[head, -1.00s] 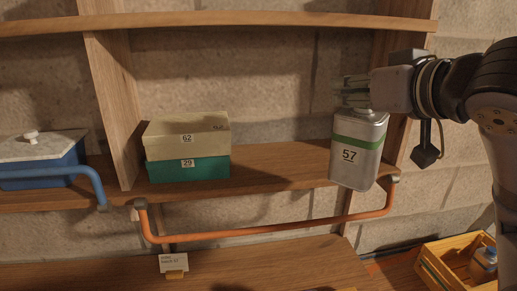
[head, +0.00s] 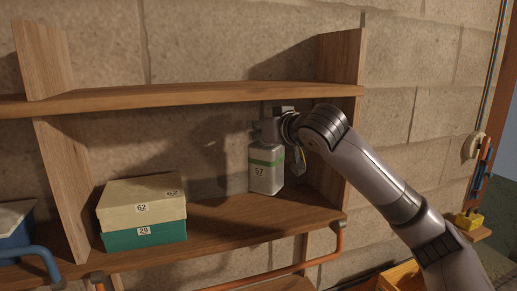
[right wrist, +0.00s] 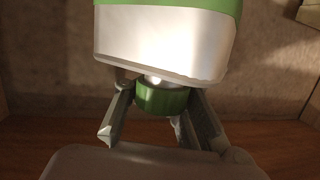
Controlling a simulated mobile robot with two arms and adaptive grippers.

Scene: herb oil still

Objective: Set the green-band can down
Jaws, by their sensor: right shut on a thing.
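The green-band can (head: 263,178) is pale metal with a green stripe and the number 57. It is upright over the right part of the middle shelf (head: 215,228), near the upright board at its right end. I cannot tell whether its base touches the shelf. My right gripper (head: 268,128) is shut on the can's top. In the right wrist view the can's body (right wrist: 165,45) fills the upper middle, and its green cap (right wrist: 160,97) sits between the two gripper fingers (right wrist: 158,108). My left gripper is not in view.
A cream box (head: 140,204) marked 62 sits on a teal box (head: 145,235) marked 29, left of the can, with bare shelf between. An upper shelf board (head: 180,95) runs overhead. An orange rail (head: 338,243) runs along the front. A blue container (head: 15,238) is far left.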

